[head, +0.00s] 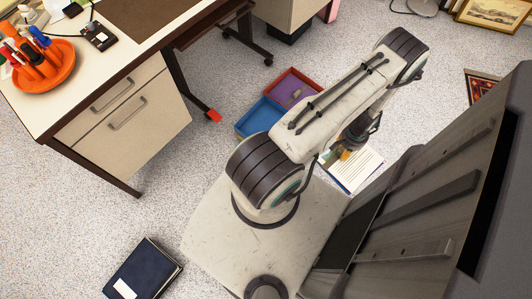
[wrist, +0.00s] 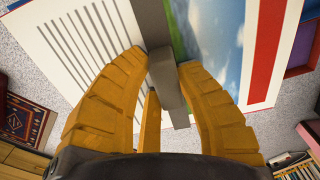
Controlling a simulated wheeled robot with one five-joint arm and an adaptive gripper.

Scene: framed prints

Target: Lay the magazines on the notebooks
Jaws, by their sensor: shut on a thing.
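An open magazine (head: 358,170) shows beyond my arm in the head view, partly hidden by it. In the wrist view the magazine (wrist: 75,45) has a white page with grey lines, a landscape picture and a red band. My gripper (wrist: 165,75) has its yellow fingers on both sides of a grey strip along the magazine's middle and is shut on it. I cannot tell how far the magazine is from the floor. A dark blue notebook (head: 142,270) with a white label lies on the floor at the lower left of the head view, away from my gripper.
A red tray (head: 313,86) and a blue tray (head: 252,121) sit side by side on the floor. A desk (head: 100,70) with drawers and an orange pen holder (head: 60,72) stands at the upper left. A framed print (head: 492,12) is at the upper right.

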